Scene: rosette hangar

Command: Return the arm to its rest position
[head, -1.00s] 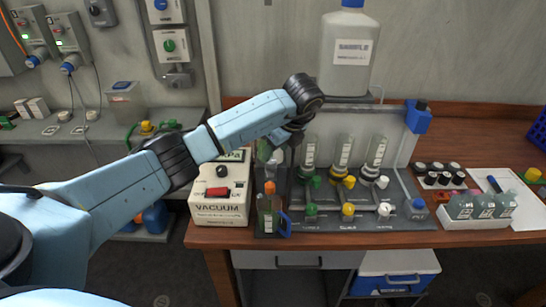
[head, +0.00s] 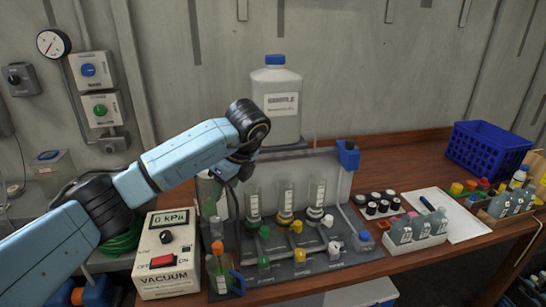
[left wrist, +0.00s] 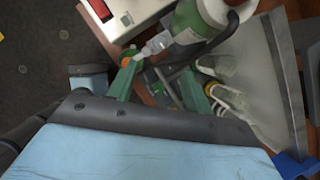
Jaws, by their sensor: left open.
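My left arm (head: 165,165) comes in from the left, light blue with dark joints, its elbow high over the bench. Its wrist bends down in front of the large white bottle (head: 275,112). My left gripper (head: 226,172) hangs below the wrist, mostly hidden by it, over the left end of the tube rack (head: 345,190). In the left wrist view, the gripper (left wrist: 160,85) has two green fingers spread apart with nothing clearly held between them. My right gripper is out of view.
The vacuum box (head: 165,262), reading 0 kPa, stands under my forearm. An orange-capped bottle (head: 219,268) sits in a holder at the rack's front left. Small vials, a bottle tray (head: 415,240) and a blue crate (head: 487,148) stand right. Air above the bench's right is free.

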